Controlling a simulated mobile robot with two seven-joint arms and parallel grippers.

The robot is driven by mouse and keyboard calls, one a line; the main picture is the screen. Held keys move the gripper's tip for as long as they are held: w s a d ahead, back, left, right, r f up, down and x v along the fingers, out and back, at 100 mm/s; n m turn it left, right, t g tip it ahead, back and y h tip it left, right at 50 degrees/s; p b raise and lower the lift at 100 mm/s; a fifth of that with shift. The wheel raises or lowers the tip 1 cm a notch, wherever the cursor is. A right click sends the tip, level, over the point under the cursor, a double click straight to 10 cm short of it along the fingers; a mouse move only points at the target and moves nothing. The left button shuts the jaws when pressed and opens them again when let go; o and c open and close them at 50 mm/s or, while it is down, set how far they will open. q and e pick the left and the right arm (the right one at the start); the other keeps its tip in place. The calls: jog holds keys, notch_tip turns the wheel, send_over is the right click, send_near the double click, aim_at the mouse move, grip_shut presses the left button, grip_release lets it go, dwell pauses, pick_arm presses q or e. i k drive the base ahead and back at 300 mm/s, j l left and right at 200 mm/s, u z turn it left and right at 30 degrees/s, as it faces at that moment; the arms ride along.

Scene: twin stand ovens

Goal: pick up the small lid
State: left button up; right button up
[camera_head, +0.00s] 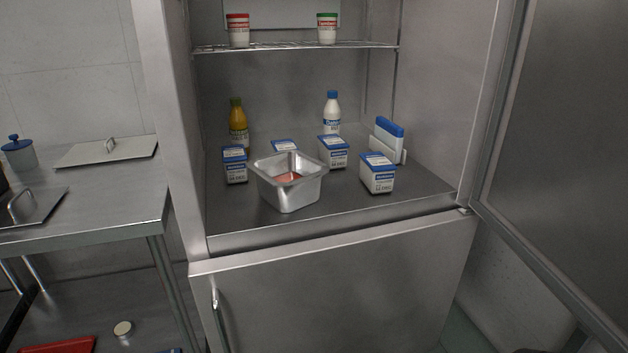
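Two flat metal lids with loop handles lie on the steel table at the left. One lid (88,156) is farther back, near the wall. The other lid (42,208) is nearer and is cut off by the left picture edge. I cannot tell for certain which is the small lid. An open metal pan (290,197) with something red inside stands uncovered on the fridge floor. Neither of my grippers is in view.
The fridge door (570,120) stands open at the right. Blue-and-white cartons (378,178) and two bottles stand around the pan. Two tubs sit on the wire shelf (290,46). A blue-lidded jar (19,157) stands on the steel table (120,208), whose right part is clear.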

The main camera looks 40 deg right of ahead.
aim_at(21, 209)
jog(key=j+z, duration=0.1)
jog(key=z, duration=1.3)
jog(key=i+j, duration=0.25)
jog(key=i+j+z, duration=0.1)
jog(key=j, duration=0.35)
jog(key=k+u, duration=0.3)
jog(key=u, duration=1.35)
jog(key=i+l, duration=0.25)
jog(key=l, duration=0.2)
jog(key=i+u, duration=0.05)
